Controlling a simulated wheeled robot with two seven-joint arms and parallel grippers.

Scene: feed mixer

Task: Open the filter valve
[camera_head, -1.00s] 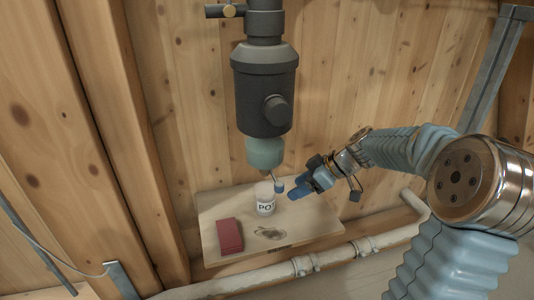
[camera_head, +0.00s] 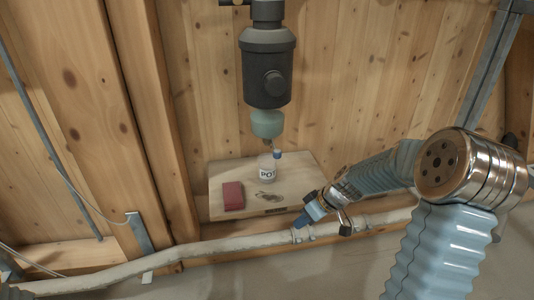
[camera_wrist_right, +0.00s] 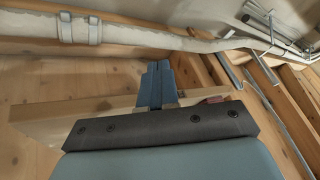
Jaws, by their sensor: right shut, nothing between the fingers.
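A dark grey filter (camera_head: 265,70) with a teal bowl (camera_head: 267,123) hangs on the wooden wall in the head view. Under the bowl is a small outlet fitting (camera_head: 268,143) with a blue knob (camera_head: 277,153) beside it. I cannot tell whether the valve is open or shut. My right gripper (camera_head: 303,222) is shut and empty, below and right of the filter outlet, apart from it, near the shelf's front edge and the pale pipe. Its shut blue fingers (camera_wrist_right: 155,85) also show in the right wrist view. My left gripper is not in view.
A wooden shelf (camera_head: 290,170) under the filter bears a lettered white cup (camera_head: 267,170), a red box (camera_head: 233,196) and a dark stain. A pale pipe (camera_head: 215,247) runs below the shelf. Wooden posts stand at left. Wall right of the filter is clear.

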